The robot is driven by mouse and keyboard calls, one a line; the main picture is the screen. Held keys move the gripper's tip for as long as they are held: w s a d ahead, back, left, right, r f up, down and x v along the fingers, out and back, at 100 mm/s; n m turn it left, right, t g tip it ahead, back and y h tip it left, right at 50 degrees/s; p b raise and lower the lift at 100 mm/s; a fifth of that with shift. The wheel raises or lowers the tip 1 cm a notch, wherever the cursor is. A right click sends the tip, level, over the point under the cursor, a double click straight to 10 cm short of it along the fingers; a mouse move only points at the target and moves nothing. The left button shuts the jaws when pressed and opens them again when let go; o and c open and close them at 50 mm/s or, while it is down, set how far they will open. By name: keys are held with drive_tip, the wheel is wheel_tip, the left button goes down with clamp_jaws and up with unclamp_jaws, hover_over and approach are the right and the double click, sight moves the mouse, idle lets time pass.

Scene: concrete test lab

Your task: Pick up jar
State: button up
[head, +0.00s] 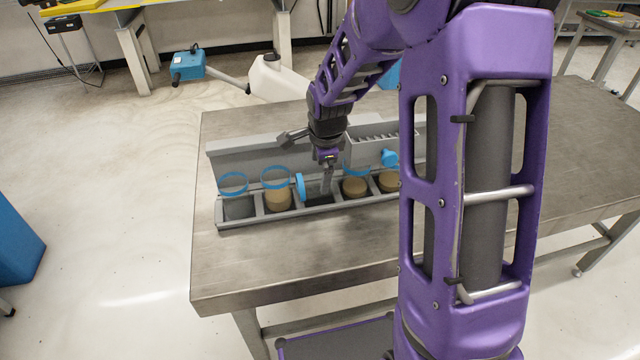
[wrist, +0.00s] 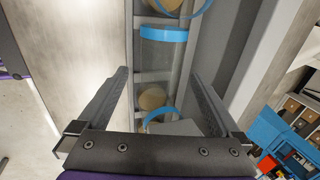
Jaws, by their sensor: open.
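My gripper (head: 326,184) is open and points down over the middle of a grey rack (head: 236,226) on the metal table. In the wrist view its two fingers (wrist: 159,75) stand apart, with the rack's row between them. Jars with blue rims sit in the rack. Left of my gripper are a jar with tan contents (head: 277,198) and a grey-looking jar (head: 238,208). A blue ring (head: 300,187) stands edge-on beside my gripper, apparently on a tilted clear jar whose body is partly hidden. To the right is another tan-filled jar (head: 354,187).
A low grey wall (head: 240,158) runs behind the jars, with a slotted grey holder (head: 385,140) at its right. Further right are a tan jar (head: 389,181) and a blue ring (head: 389,157). The table front (head: 290,265) is bare.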

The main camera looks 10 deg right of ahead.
sight(320, 177)
drive_tip(key=shift+x, duration=2.9)
drive_tip(key=shift+w+d, duration=0.1)
drive_tip(key=shift+c, duration=0.3)
drive_tip(key=shift+r, duration=0.1)
drive_tip(key=c, duration=1.4)
